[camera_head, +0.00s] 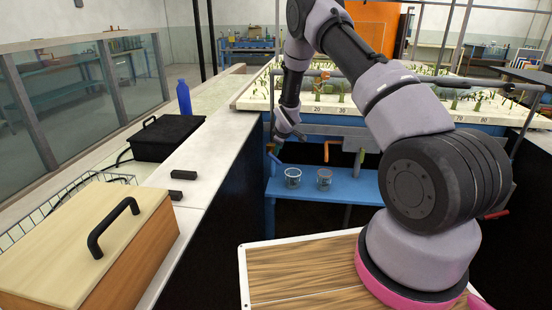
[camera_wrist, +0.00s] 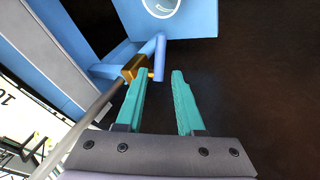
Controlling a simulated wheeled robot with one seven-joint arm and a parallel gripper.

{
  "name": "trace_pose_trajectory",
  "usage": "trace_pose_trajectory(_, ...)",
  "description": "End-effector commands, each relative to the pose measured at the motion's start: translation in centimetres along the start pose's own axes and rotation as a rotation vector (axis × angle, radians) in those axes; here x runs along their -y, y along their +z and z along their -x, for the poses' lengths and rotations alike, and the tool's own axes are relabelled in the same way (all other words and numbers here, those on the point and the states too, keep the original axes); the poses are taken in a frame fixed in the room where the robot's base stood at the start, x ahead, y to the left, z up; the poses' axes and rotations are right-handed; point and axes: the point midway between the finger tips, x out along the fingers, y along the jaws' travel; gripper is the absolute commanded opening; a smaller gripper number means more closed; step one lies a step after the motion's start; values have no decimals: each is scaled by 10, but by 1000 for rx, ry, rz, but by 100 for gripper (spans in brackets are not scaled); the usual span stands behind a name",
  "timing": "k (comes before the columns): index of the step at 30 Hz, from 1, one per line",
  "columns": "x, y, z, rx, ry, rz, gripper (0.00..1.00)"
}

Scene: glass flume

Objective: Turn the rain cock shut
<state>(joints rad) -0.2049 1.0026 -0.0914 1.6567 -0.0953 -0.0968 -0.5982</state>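A brass cock body (camera_wrist: 133,69) with a blue lever (camera_wrist: 159,56) sits at the end of a thin metal pipe (camera_wrist: 85,118) in the wrist view. The blue lever also shows in the head view (camera_head: 274,158), slanting just below my gripper (camera_head: 281,147). No label shows, so I cannot tell from marking that this is the rain cock. My gripper (camera_wrist: 162,73) has its two teal fingers apart with nothing between them. The left fingertip is close beside the brass body and the lever's near end; I cannot tell whether they touch.
An orange-handled cock (camera_head: 330,146) and a grey-green one (camera_head: 360,158) hang to the right. Two glass beakers (camera_head: 293,178) (camera_head: 324,179) stand on the blue shelf (camera_head: 350,187) below. The planted tray's numbered edge (camera_head: 390,115) is above. The white counter (camera_head: 205,170) lies left.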

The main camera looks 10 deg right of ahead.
Motion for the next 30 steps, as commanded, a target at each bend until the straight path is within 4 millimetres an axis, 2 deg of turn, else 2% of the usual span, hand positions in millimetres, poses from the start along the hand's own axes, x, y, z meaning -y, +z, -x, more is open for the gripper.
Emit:
trace_pose_trajectory(9,0,2,-59,2,-1,-4,37)
trace_pose_trajectory(15,0,1,-87,2,-1,-4,37)
trace_pose_trajectory(21,0,1,-98,2,-1,-4,37)
trace_pose_trajectory(28,0,1,-99,2,-1,-4,37)
trace_pose_trajectory(29,0,1,-99,2,-1,-4,33)
trace_pose_trajectory(30,0,1,-99,2,-1,-4,18)
